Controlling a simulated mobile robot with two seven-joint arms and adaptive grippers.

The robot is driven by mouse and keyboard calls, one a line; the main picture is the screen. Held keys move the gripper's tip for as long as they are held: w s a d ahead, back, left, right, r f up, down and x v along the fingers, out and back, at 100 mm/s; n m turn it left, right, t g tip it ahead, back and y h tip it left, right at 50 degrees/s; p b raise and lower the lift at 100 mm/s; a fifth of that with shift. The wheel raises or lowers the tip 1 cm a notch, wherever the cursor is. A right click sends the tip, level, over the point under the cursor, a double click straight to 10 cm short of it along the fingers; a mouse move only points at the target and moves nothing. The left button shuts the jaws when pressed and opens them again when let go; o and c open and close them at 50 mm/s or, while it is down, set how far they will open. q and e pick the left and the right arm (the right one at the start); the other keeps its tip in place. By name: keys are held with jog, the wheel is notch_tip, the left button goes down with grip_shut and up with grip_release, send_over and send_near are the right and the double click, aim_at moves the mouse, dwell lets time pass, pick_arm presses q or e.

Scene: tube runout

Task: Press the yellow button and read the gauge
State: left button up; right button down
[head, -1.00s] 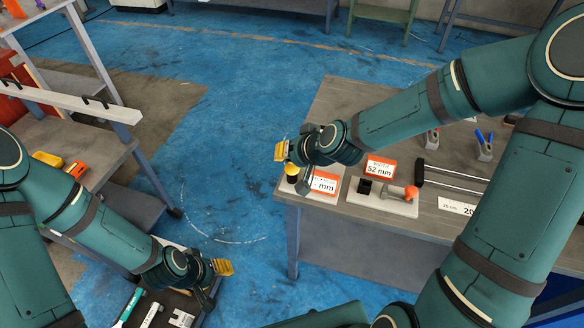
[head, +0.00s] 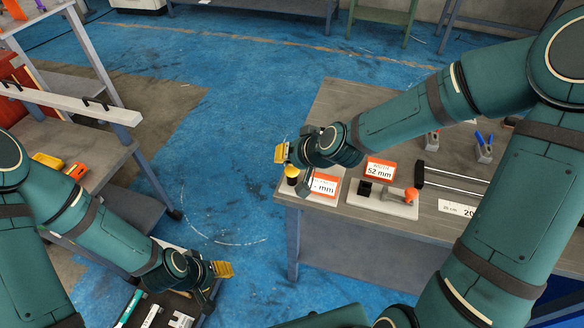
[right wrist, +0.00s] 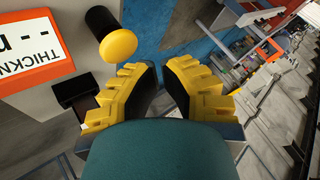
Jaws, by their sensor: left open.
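The yellow button (head: 292,170) sits on a black post at the left corner of the right-hand table. It shows as a round yellow cap (right wrist: 118,45) in the right wrist view. Beside it is the gauge display (head: 323,185), a white panel with an orange border, showing dashes and "mm"; it is partly visible in the right wrist view (right wrist: 30,45). My right gripper (head: 283,153) is just above the button in the head view. In the right wrist view its yellow fingers (right wrist: 160,75) are apart, empty, with the button off to one side. My left gripper (head: 220,270) is open over a low tool surface.
A fixture (head: 383,198) with an orange knob stands right of the gauge, behind it a "52 mm" sign (head: 380,169). Metal rods (head: 455,180) lie farther right. A workbench (head: 80,150) stands at the left. Blue floor lies open between the tables.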

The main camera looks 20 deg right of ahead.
aim_at(287, 168)
jog(key=shift+f, duration=0.1)
jog(key=shift+f, duration=0.3)
jog(key=shift+f, duration=0.7)
dwell(1.0)
jog(key=shift+r, duration=0.1)
jog(key=shift+r+p, duration=0.75)
jog(key=shift+r, duration=0.25)
jog(key=shift+r+p, duration=1.8)
jog(key=shift+r, duration=0.8)
jog(key=shift+f, duration=0.1)
